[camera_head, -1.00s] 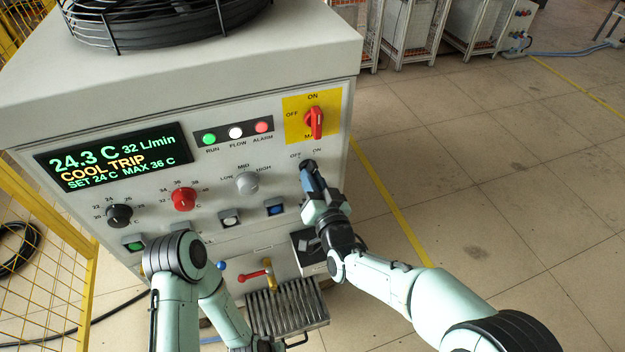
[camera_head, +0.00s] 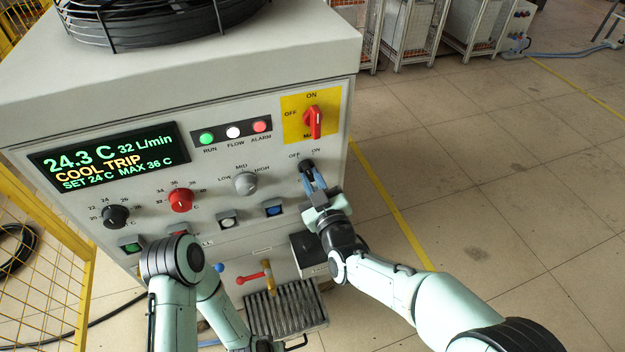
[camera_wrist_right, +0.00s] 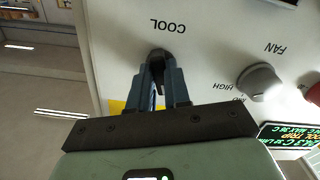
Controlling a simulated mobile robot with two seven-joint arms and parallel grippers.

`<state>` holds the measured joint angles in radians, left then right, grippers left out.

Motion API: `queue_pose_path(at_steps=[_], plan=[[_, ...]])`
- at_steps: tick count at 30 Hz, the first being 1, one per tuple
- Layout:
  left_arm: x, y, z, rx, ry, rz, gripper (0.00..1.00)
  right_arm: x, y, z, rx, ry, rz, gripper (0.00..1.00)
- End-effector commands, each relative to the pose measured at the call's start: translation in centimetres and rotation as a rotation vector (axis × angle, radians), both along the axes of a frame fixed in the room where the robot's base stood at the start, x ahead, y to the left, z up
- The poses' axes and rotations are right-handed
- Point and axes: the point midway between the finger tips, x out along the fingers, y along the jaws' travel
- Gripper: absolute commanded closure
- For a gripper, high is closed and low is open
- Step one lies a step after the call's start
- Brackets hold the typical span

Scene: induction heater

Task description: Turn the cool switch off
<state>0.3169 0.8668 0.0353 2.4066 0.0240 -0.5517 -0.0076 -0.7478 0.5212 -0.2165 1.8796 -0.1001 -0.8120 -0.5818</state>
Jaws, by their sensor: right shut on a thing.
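The cool switch (camera_head: 307,165) is a small black knob at the right of the grey front panel, below the OFF and ON labels. In the right wrist view the black cool switch (camera_wrist_right: 159,53) sits under the printed word COOL, at the tips of my fingers. My right gripper (camera_head: 309,183) reaches it from below. In the wrist view the right gripper (camera_wrist_right: 160,66) has its two blue-grey fingers on either side of the knob, shut on it. The fingers partly hide the knob, so its pointing direction is unclear. My left arm is low in front of the panel; its gripper is not visible.
Nearby are the red main switch (camera_head: 313,122) on its yellow plate, the grey fan knob (camera_head: 246,184), and a blue button (camera_head: 274,208). The display (camera_head: 110,160) reads COOL TRIP. A slatted tray (camera_head: 285,308) juts out below. Floor to the right is clear.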

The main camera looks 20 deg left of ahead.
Motion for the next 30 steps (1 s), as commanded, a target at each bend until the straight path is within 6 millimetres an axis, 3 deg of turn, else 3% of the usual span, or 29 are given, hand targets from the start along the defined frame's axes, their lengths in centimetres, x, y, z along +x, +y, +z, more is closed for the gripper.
queue_pose_path(at_steps=[11, 28, 29, 30], plan=[[-0.30, -0.17, 0.18, -0.004, 0.007, -0.003, 1.00, 0.03, -0.04, 0.06, -0.139, -0.094, 0.000, 1.00], [-0.35, -0.19, 0.19, -0.005, 0.009, -0.004, 1.00, 0.04, -0.05, 0.06, -0.165, -0.111, 0.000, 1.00], [-0.35, -0.19, 0.19, -0.005, 0.009, -0.004, 1.00, 0.04, -0.06, 0.06, -0.165, -0.111, 0.000, 0.73], [-0.35, -0.19, 0.19, -0.005, 0.009, -0.004, 1.00, 0.04, -0.06, 0.06, -0.164, -0.111, 0.000, 0.60]])
